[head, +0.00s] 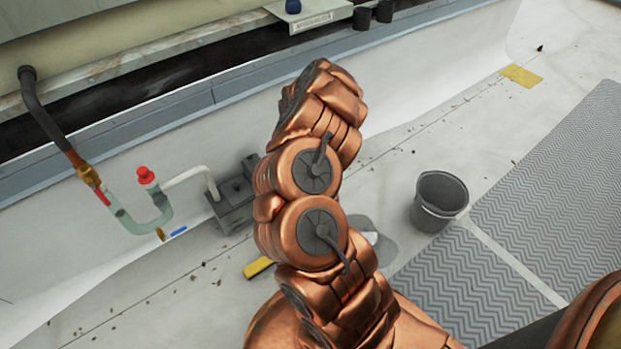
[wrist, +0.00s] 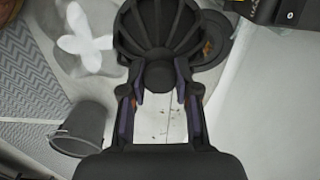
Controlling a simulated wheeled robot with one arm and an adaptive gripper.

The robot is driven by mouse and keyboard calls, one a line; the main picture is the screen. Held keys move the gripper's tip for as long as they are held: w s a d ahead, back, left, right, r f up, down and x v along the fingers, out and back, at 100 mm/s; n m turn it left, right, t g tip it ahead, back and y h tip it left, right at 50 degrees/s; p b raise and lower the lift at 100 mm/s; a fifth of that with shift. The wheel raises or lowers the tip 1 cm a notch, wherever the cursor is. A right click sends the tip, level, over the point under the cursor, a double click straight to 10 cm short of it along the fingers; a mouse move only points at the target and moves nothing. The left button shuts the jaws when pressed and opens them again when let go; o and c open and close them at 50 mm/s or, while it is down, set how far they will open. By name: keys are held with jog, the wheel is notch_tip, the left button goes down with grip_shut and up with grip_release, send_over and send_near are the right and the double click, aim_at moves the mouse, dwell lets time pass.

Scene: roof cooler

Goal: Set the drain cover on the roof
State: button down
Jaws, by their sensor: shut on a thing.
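The drain cover (wrist: 157,28) is a dark, ribbed dome with a knob at its centre. In the wrist view my gripper (wrist: 159,84) is shut with its two fingers on either side of the knob. Behind the cover, a round dark grey ring (wrist: 232,48) is partly visible on the right, with some orange-brown bits near it. It looks like the roof drain, but the cover hides much of it. I cannot tell the gap between cover and roof. In the head view my copper arm hides the gripper and cover.
A dark bucket (head: 438,203) stands right of my arm, beside grey zigzag mats (head: 545,190). A grey box (head: 232,204) with pipes (head: 150,215) stands left. A yellow item (head: 258,267) lies near my arm. A white lobed object (wrist: 85,40) lies on a grey patch.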

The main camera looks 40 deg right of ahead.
jog(key=w+a+r+n, duration=0.4)
jog(key=a+r+n, duration=0.5)
jog(key=a+r, duration=0.5)
jog(key=w+a+r+n, duration=0.4)
jog(key=a+r+n, duration=0.5)
jog(key=a+r, duration=0.6)
notch_tip(320, 180, up, 5)
jog(key=shift+f, duration=0.15)
